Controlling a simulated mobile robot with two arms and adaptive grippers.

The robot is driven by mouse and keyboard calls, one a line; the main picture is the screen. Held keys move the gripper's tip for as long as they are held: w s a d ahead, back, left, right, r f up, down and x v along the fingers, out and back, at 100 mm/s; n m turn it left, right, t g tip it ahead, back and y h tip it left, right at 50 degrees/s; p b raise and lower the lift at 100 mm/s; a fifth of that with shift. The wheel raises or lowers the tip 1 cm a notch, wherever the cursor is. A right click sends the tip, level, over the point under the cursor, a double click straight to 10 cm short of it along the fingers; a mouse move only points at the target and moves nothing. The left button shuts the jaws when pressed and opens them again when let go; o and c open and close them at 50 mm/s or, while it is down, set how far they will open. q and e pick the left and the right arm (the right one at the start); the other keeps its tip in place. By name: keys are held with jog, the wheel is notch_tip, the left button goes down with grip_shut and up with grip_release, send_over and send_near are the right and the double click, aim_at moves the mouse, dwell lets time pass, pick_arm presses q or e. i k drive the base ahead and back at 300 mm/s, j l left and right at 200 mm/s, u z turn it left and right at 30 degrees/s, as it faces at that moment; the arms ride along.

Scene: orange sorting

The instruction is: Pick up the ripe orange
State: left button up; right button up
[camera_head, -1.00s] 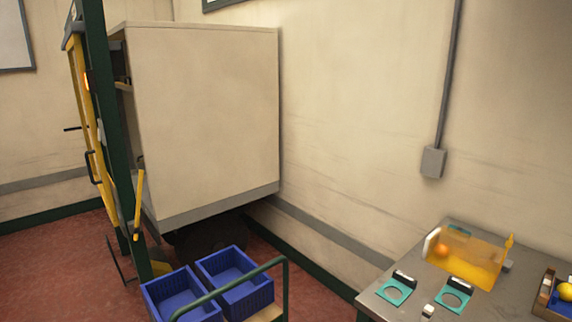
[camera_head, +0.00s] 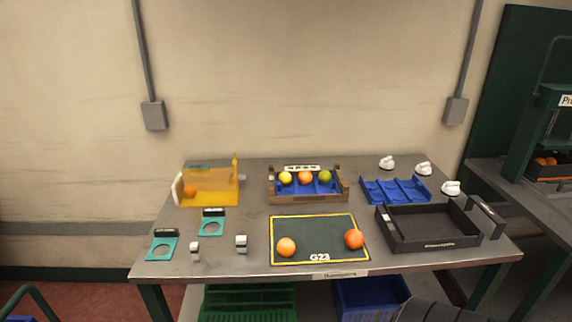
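Two oranges lie apart on a dark green mat (camera_head: 318,228) with a yellow border, marked "G23", at the table's front. The left orange (camera_head: 286,247) is lighter; the right orange (camera_head: 354,239) is deeper orange-red. A wooden crate (camera_head: 309,196) behind the mat holds a yellow fruit (camera_head: 285,178), an orange fruit (camera_head: 305,178) and a green fruit (camera_head: 325,177). Another orange fruit (camera_head: 191,190) shows at the amber see-through holder (camera_head: 218,187) at the back left. No label shows which orange is ripe.
A black tray (camera_head: 432,240) and a blue divided tray (camera_head: 395,190) are right of the mat. Teal frames (camera_head: 162,244) and small white-topped items (camera_head: 241,242) lie left. White knobbed items (camera_head: 424,168) stand at the back right. A green press (camera_head: 550,100) stands beyond.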

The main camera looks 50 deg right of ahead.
aim_at(286, 247)
jog(key=z, duration=1.55)
